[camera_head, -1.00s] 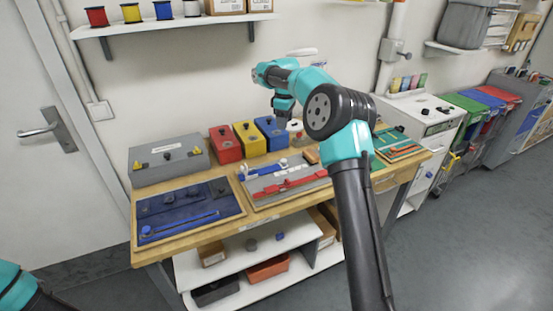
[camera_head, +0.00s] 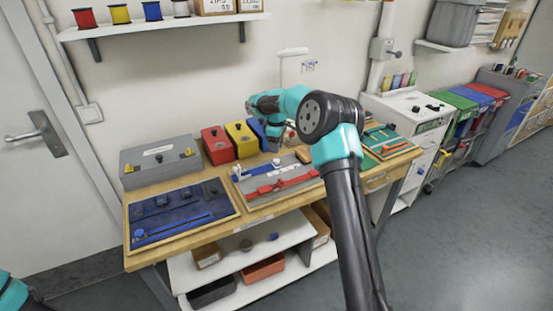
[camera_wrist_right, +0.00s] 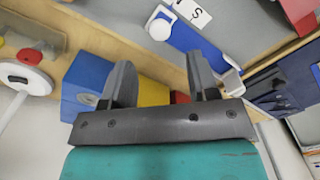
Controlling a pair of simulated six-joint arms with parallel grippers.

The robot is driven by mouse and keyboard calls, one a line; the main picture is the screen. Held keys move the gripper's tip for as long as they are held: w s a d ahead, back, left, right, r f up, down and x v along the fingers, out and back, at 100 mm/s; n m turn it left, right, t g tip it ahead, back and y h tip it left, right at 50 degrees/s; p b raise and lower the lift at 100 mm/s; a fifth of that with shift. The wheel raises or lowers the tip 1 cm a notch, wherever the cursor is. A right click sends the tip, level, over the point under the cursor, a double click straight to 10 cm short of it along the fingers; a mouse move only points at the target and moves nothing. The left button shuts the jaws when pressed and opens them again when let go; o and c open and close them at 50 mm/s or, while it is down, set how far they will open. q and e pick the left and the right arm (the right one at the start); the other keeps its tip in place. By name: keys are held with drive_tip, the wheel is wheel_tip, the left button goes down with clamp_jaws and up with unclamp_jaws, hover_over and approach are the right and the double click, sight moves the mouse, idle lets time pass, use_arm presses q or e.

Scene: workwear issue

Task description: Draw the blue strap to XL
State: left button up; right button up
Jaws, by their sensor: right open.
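A blue strap (camera_head: 256,171) lies along the back of a grey board (camera_head: 292,184) on the wooden bench. In the right wrist view the blue strap (camera_wrist_right: 196,42) has a white round knob (camera_wrist_right: 160,26) at one end, beside a white label marked S (camera_wrist_right: 194,13). A pale clip (camera_wrist_right: 231,80) is at its other end. My right gripper (camera_head: 273,147) is over the back of the board. In the wrist view its two fingers (camera_wrist_right: 160,64) are apart, with nothing between them. My left arm shows only at the lower left edge; its gripper is out of frame.
A red strap (camera_head: 284,184) lies in front of the blue one. Red (camera_head: 217,145), yellow (camera_head: 241,139) and blue (camera_head: 262,134) boxes stand behind the board. A blue board (camera_head: 182,212) lies to the left, a green one (camera_head: 387,140) to the right.

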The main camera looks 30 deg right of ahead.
sight(277, 160)
wheel_tip(277, 160, down, 7)
drive_tip(key=shift+r, duration=0.1)
drive_tip(key=shift+c, duration=0.3)
clamp_jaws()
idle(0.4)
